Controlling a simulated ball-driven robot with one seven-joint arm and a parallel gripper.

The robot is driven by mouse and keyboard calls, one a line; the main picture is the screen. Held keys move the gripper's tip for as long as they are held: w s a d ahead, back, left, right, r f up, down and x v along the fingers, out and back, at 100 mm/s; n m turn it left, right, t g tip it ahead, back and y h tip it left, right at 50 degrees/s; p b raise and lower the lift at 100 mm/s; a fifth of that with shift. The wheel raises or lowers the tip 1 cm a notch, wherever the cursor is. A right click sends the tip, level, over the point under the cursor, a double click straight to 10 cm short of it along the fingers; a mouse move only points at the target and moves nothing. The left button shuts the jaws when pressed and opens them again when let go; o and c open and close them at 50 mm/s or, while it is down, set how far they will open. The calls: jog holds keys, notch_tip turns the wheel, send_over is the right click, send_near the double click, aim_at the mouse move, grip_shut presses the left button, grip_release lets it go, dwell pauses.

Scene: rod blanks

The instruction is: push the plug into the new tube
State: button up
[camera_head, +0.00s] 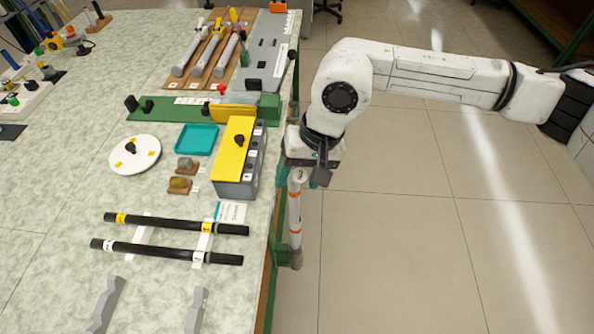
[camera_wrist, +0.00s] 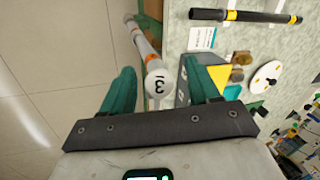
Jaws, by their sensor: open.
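A white tube with orange bands (camera_head: 294,215) stands upright at the table's right edge, beside a green bracket. Its near end, marked 3, shows in the wrist view (camera_wrist: 157,84). My gripper (camera_head: 312,178) is just above the tube's top in the head view. In the wrist view my gripper (camera_wrist: 163,85) is open, and the marked end lies between the two green fingers as seen. I cannot tell whether the fingers touch it. The plug is not clearly identifiable; the marked end may be a plug or the tube's own end.
A grey box with a yellow top (camera_head: 232,150) stands near the edge, left of my gripper. Black rods (camera_head: 170,223) lie on white supports. The floor at right is clear.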

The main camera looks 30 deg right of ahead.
jog(key=shift+f, duration=0.1)
jog(key=shift+c, duration=0.2)
grip_shut()
dwell(0.5)
